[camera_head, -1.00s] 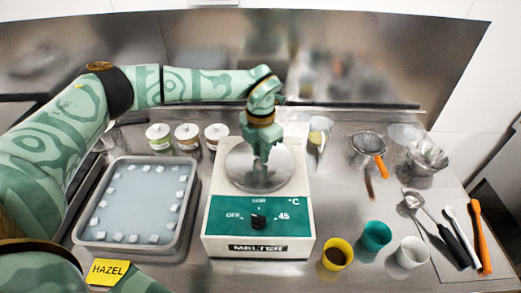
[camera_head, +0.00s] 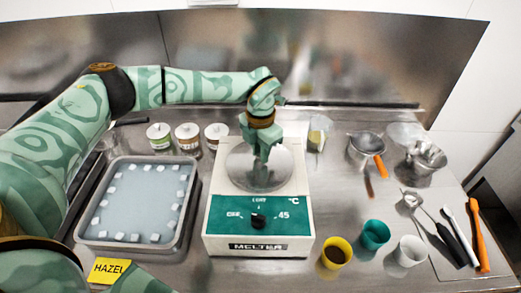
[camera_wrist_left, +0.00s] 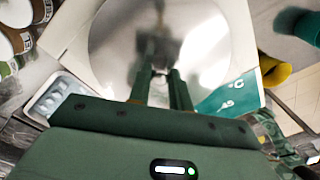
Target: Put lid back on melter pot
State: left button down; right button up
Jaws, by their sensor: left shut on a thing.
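The melter (camera_head: 215,215) is a white box with a green front panel and a dial, standing in the middle of the bench. A round steel lid (camera_head: 241,172) lies level over its top, roughly centred, and covers the pot opening. I cannot tell if its rim is fully seated. My left gripper (camera_head: 262,158) points down over the lid's middle and is shut on its knob, which the fingers mostly hide. In the left wrist view the lid (camera_wrist_left: 108,42) shows as a shiny disc beyond the fingers (camera_wrist_left: 160,78). My right gripper is not in view.
A grey tray (camera_head: 88,232) with pale cubes stands left of the melter, with several jars (camera_head: 187,137) behind it. Yellow (camera_head: 335,255), teal (camera_head: 375,236) and white (camera_head: 410,252) cups stand right. A strainer (camera_head: 366,147) and utensils (camera_head: 477,235) lie farther right.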

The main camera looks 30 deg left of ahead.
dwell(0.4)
pick_arm(q)
jog(key=c, duration=0.7)
grip_release()
jog(key=shift+r, duration=0.1)
jog(key=shift+r+p, duration=3.2)
jog(key=shift+r, duration=0.3)
jog(key=shift+f, duration=0.1)
grip_shut()
